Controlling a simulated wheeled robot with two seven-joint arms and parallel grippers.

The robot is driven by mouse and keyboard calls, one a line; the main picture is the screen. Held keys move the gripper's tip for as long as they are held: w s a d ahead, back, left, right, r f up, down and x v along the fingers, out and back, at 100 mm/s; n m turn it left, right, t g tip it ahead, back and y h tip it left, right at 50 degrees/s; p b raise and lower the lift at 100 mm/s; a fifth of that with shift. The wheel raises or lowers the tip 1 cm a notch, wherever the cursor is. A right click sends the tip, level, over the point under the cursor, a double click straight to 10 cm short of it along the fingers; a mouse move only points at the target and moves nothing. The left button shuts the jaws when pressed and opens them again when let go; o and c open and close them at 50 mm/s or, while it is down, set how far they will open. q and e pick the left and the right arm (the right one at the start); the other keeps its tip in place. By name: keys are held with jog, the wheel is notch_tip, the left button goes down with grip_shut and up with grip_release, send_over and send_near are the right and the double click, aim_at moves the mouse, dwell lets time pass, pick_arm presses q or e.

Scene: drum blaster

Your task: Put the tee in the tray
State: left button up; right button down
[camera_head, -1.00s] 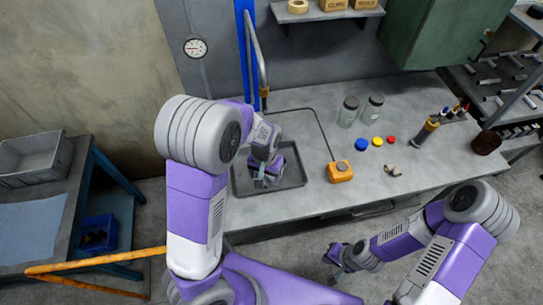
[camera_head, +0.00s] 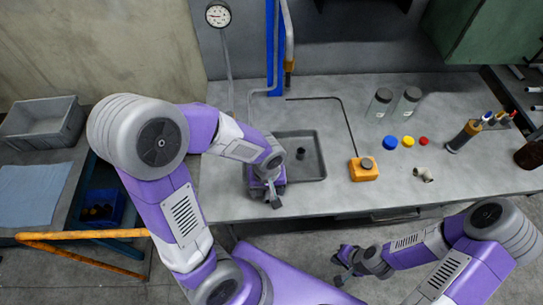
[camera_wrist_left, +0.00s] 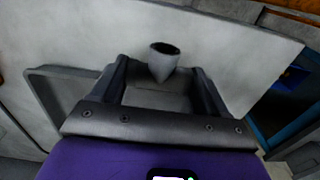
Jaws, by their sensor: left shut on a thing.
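My left gripper (camera_head: 270,196) is at the front left corner of the dark grey tray (camera_head: 316,168) on the bench. It is shut on a grey pipe fitting (camera_wrist_left: 164,68) with a round open end, seen between the two dark fingers in the left wrist view. Its shape is partly hidden, so I cannot tell for sure that it is the tee. A small dark round piece (camera_head: 301,154) stands inside the tray. A pale bent pipe fitting (camera_head: 424,174) lies on the bench to the right. My right gripper (camera_head: 343,268) is in front of the bench, its jaws unclear.
An orange box (camera_head: 364,169) with a dark line sits right of the tray. Blue, yellow and red caps (camera_head: 408,142), two glass jars (camera_head: 395,103) and a pen holder (camera_head: 464,136) stand farther right. A grey bin (camera_head: 42,124) is on the left table.

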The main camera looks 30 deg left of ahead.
pick_arm(q)
jog(key=w+a, duration=0.2)
jog(key=w, duration=0.2)
jog(key=w+a, duration=0.3)
jog(key=w, duration=0.1)
jog(key=w+a, duration=0.2)
jog(key=w, duration=0.2)
jog(key=shift+w+a, duration=0.25)
jog(key=shift+a, duration=0.1)
jog(key=shift+w+f+b, duration=0.1)
jog(key=shift+f+b, duration=0.7)
jog(key=shift+f, duration=0.95)
jog(key=shift+f, duration=0.2)
jog(key=o, duration=1.4)
jog(key=shift+r, duration=0.1)
